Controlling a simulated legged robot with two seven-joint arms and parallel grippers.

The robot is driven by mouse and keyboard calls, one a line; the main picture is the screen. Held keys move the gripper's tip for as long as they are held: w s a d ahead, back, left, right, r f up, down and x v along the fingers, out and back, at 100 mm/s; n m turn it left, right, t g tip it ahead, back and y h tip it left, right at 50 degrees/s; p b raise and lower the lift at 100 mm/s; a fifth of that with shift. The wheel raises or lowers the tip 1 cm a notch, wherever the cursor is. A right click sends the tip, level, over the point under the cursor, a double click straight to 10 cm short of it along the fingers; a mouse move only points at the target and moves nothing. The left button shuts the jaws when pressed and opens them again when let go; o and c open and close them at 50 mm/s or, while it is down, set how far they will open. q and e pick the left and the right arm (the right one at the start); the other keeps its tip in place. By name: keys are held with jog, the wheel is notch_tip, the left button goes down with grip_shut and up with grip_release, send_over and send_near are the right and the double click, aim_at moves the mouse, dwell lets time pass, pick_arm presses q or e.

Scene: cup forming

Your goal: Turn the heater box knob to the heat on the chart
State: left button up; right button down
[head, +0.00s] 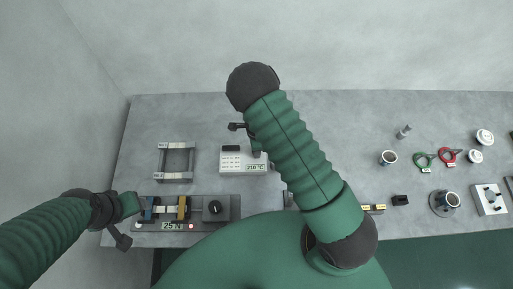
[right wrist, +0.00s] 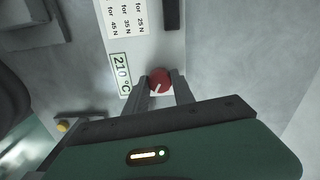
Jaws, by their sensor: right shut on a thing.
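The heater box (head: 233,166) is a white box on the table, left of centre in the head view. Its printed chart (right wrist: 130,18) lists 25 N, 35 N and 45 N, with the heat values cut off in the right wrist view. Its display (right wrist: 121,73) reads 210 °C. The red knob (right wrist: 159,80) with a white pointer line sits between the fingers of my right gripper (right wrist: 160,85), which is shut on it. My left gripper (head: 132,204) is at the left end of the grey press unit; its fingers are too small to judge.
The grey press unit (head: 236,205) has a black dial and a display reading 25 N. A grey frame (head: 161,163) stands behind it. Cups (head: 388,157), a green ring (head: 422,160) and a red ring (head: 447,156) lie to the right. The back strip of table is clear.

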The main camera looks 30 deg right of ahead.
jog(key=c, duration=1.4)
grip_release()
jog(key=shift+w+r, duration=0.1)
jog(key=shift+w, duration=0.1)
jog(key=shift+c, duration=0.2)
jog(key=o, duration=0.4)
jog(key=shift+a, duration=0.1)
notch_tip(320, 180, up, 17)
jog(key=shift+f+b, duration=0.15)
jog(key=shift+b, duration=0.35)
